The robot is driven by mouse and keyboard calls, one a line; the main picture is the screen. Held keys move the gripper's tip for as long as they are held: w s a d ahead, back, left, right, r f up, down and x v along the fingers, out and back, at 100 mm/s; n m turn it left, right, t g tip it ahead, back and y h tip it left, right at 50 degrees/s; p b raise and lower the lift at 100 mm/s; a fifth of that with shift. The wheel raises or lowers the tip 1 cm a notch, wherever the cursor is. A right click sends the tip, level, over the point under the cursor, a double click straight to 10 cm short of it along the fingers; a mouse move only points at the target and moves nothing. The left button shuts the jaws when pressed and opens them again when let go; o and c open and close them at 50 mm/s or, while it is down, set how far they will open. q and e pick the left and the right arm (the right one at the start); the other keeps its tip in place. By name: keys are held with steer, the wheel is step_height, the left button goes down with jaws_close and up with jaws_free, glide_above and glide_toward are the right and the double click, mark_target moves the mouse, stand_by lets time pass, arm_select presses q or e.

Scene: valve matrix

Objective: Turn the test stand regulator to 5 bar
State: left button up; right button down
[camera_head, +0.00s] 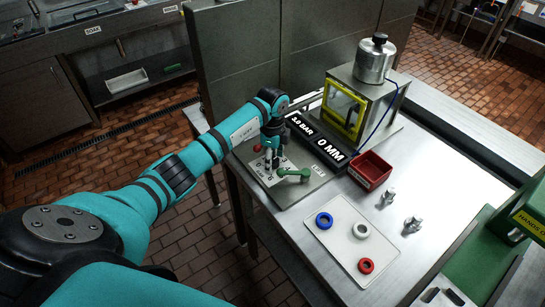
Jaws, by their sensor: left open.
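The test stand plate (302,193) lies at the left end of the steel table and carries a white printed dial card (268,177). A green lever handle (294,174) and a small red knob (257,148) are on the plate. My left gripper (272,162) points down over the dial card, open, its fingers around or just above the spot where a regulator knob would be; the knob itself is hidden, so contact cannot be told. My right gripper is not in view.
A steel box with a yellow-framed window (344,108) and a metal canister (374,58) stands behind the display. A red bin (370,170), metal fittings (389,196) and a white tray (326,243) with blue, white and red rings lie to the right.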

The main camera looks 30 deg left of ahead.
arm_select(q)
steer(key=c, duration=1.2)
steer(key=shift+o, duration=0.2)
steer(key=shift+a+m, duration=0.1)
steer(key=shift+m, duration=0.2)
steer(key=m+b, duration=0.2)
steer(key=m, duration=0.2)
steer(key=shift+w, duration=0.15)
steer(key=m+b, duration=0.3)
steer(key=m, duration=0.2)
steer(key=shift+m, duration=0.4)
steer(key=m+b, duration=0.3)
steer(key=m, duration=0.2)
steer(key=shift+w+r+m+b, duration=0.1)
steer(key=shift+m+b, duration=0.95)
steer(key=shift+m, duration=1.15)
